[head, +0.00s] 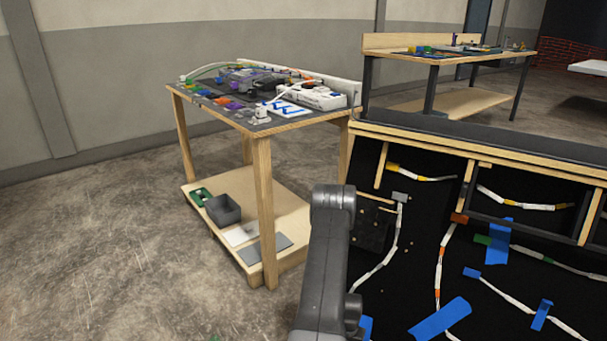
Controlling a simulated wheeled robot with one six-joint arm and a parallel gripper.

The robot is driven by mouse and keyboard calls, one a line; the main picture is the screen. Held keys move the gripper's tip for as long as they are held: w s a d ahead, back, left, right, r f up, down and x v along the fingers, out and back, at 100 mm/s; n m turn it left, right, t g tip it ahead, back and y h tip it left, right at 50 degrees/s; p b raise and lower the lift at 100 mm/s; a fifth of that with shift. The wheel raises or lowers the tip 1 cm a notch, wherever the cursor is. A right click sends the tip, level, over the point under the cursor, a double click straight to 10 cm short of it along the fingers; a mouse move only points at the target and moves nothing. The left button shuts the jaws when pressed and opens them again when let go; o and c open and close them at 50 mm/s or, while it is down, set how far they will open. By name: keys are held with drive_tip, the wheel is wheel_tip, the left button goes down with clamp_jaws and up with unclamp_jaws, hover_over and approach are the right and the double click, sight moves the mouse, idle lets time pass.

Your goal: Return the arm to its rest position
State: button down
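My arm (328,262) rises from the bottom of the head view, a dark grey link with a rounded joint at its top. My gripper is not visible in this view, so its fingers and anything in them cannot be seen. The arm stands in front of a black panel (420,265) with wires and blue tape, and hides part of its left side. I cannot tell whether the arm touches the panel.
A wooden two-level table (264,190) with cables and devices on top stands left of the arm. Its lower shelf holds a dark grey bin (223,210). Another workbench (455,103) is at the back right. The concrete floor (100,250) at left is clear.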

wheel_tip(320, 180, down, 4)
drive_tip(key=shift+s+a+r+b, duration=0.1)
drive_tip(key=shift+s+r+b, duration=0.05)
drive_tip(key=shift+b, duration=0.4)
drive_tip(key=shift+r, duration=0.1)
drive_tip(key=shift+r, duration=0.1)
wheel_tip(320, 180, up, 6)
drive_tip(key=r+p, duration=0.1)
drive_tip(key=p, duration=0.2)
wheel_tip(320, 180, down, 8)
drive_tip(key=b, duration=0.3)
drive_tip(key=shift+w+d+r, duration=0.2)
drive_tip(key=shift+w+d, duration=0.1)
drive_tip(key=shift+w, duration=0.2)
drive_tip(key=shift+w+d+r, duration=0.15)
drive_tip(key=shift+w+d, duration=0.15)
drive_tip(key=shift+w, duration=0.2)
wheel_tip(320, 180, up, 10)
drive_tip(key=p, duration=0.6)
drive_tip(key=shift+f, duration=0.25)
